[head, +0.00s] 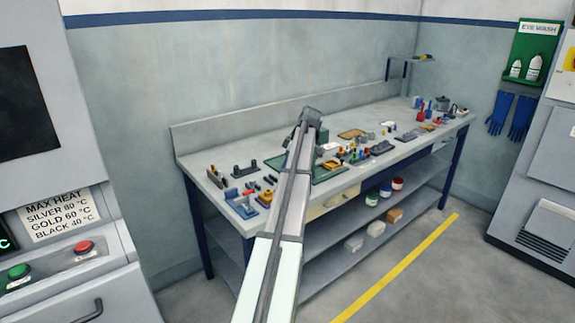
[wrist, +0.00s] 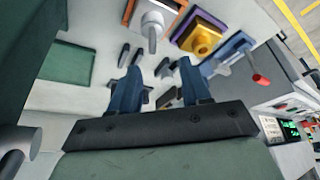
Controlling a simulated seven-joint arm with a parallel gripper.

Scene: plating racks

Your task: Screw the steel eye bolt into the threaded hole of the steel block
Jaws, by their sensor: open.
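In the wrist view my gripper (wrist: 161,70) is open, its two dark blue fingers apart with nothing held between them. It is above the grey bench top. Beyond the fingertips is a pale grey block-like piece (wrist: 152,20) with a rounded grey post standing on it, on an orange-edged base. I cannot tell whether this is the steel block. Small dark parts lie on the bench around and between the fingers, too blurred to name. I cannot make out the eye bolt or a threaded hole. In the head view my arm crosses the bench and the gripper is not clear.
A yellow block with a round opening (wrist: 201,39) sits on a purple base. Beside it is a blue vise-like tool (wrist: 226,53) with a red-ended handle. A green mat (wrist: 70,66) lies at left. The bench (head: 222,128) is crowded with small parts toward the right.

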